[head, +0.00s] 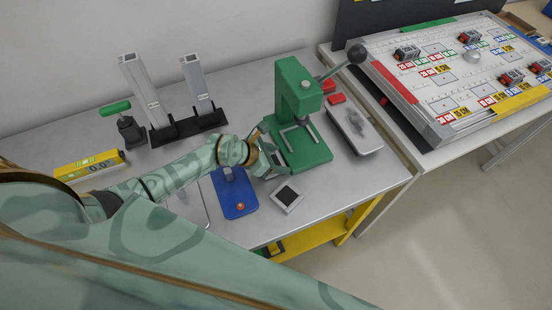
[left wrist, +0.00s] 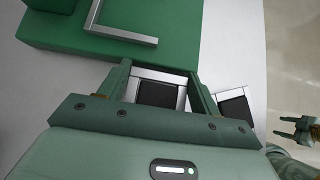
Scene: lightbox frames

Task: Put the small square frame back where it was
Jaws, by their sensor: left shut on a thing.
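My left gripper (head: 268,163) is shut on a small square frame with a silver rim and dark centre. The held frame (left wrist: 158,90) shows between the two fingers in the left wrist view. It is at the front left edge of the green press base (head: 304,155); I cannot tell whether it touches anything below. A second square frame (head: 287,195), pale with a dark centre, lies on the grey table to the right of the gripper; it also shows in the left wrist view (left wrist: 235,106). My right gripper (left wrist: 300,131) appears small at the right edge of the wrist view, fingers apart and empty.
A metal angle stop (left wrist: 120,30) lies on the press base. A blue plate (head: 234,198) lies in front of my left forearm. Metal profiles (head: 144,90) in a black holder stand behind. A grey device (head: 354,129) lies right of the press. Bare table surrounds the second frame.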

